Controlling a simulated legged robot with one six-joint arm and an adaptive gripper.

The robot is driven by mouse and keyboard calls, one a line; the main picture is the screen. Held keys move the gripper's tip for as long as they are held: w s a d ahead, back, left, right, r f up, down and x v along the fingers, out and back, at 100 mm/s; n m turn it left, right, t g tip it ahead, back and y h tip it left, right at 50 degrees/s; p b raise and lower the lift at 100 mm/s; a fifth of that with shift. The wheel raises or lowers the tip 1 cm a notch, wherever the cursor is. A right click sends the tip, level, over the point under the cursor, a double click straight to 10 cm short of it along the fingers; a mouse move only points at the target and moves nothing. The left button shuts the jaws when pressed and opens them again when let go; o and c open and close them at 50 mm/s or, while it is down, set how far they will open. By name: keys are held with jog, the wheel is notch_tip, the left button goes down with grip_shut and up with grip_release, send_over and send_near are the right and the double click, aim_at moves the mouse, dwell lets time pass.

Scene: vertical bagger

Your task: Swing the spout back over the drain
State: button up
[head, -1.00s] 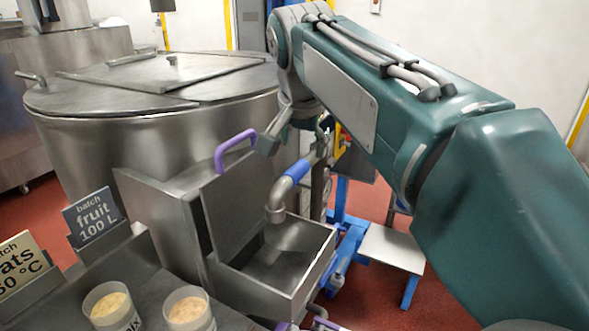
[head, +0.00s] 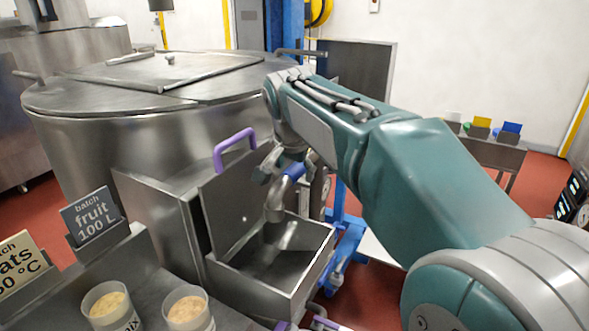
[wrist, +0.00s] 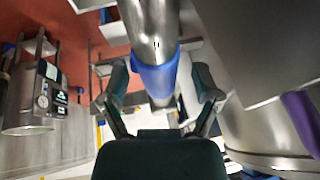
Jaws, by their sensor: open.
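The steel spout (head: 274,205) with a blue sleeve (head: 294,171) bends down, its outlet above the open steel basin (head: 308,272) in the head view. The drain opening itself cannot be made out. The basin's raised lid (head: 222,212) has a purple handle (head: 235,148). My gripper (head: 283,172) is at the blue sleeve. In the wrist view the blue sleeve (wrist: 157,75) lies between the two spread fingers of my gripper (wrist: 161,88), with gaps visible on both sides. The spout pipe (wrist: 150,25) runs upward there.
A large lidded kettle (head: 150,130) stands behind the basin. At front left are a counter with two sample cups (head: 106,303) and a "fruit 100 L" sign (head: 92,217). A blue frame (head: 345,240) stands right of the basin.

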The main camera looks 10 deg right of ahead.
jog(key=shift+w+f, duration=0.1)
jog(key=shift+f, duration=0.05)
grip_shut()
